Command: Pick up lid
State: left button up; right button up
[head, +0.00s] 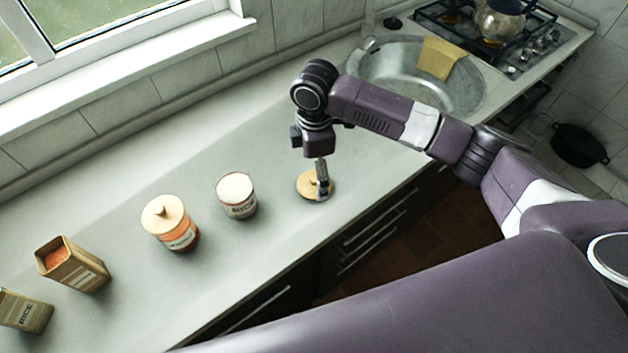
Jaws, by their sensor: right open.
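A round wooden lid (306,186) lies on the grey counter, right of an open white-filled jar. My right gripper (322,190) points down at the lid, its fingers over the lid's right side. The fingers hide part of the lid, and I cannot tell whether they touch it. The gripper is open. My left gripper is not in view.
A jar with a wooden lid (170,222) stands further left, then an open box (73,264) and a rice package (24,311). A sink (383,68) with a yellow cloth (439,58) and a stove (490,32) lie behind my right arm. The counter's front edge is close to the lid.

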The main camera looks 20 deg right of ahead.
aim_at(314, 179)
jog(key=f, duration=0.2)
jog(key=shift+w+f+p, duration=0.2)
jog(key=shift+f+p, duration=0.15)
jog(key=shift+f, duration=0.5)
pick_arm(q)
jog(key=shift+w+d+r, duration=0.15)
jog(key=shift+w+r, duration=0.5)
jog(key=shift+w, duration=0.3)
pick_arm(e)
jog(key=c, duration=1.2)
